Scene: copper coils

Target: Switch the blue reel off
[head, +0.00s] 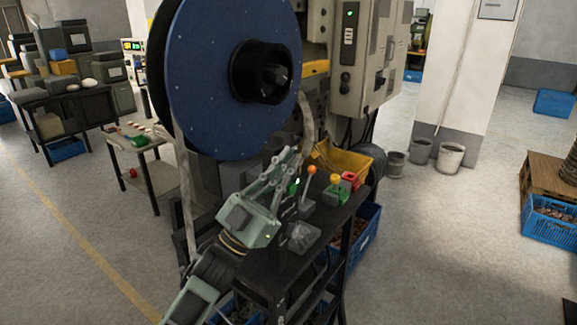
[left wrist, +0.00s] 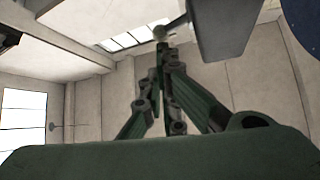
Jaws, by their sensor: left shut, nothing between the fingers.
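The large blue reel (head: 205,85) stands upright at the top centre of the head view, with a black hub. Its edge shows at the upper right of the left wrist view (left wrist: 305,22). My left gripper (head: 293,156) is shut and empty, in front of and below the reel, beside a small control area with a green light. An orange ball (head: 312,170) on a thin stem stands just right of its fingertips. In the left wrist view, a rod with a round knob (left wrist: 160,32) joins a grey box (left wrist: 220,28) near the fingertips; contact is unclear. My right gripper is out of view.
A dark stand (head: 270,262) below my left gripper carries small red and green parts (head: 349,181) and a yellow bin (head: 345,158). A grey machine cabinet (head: 365,60) stands behind. Buckets (head: 450,157) stand to the right. The floor at left is partly clear.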

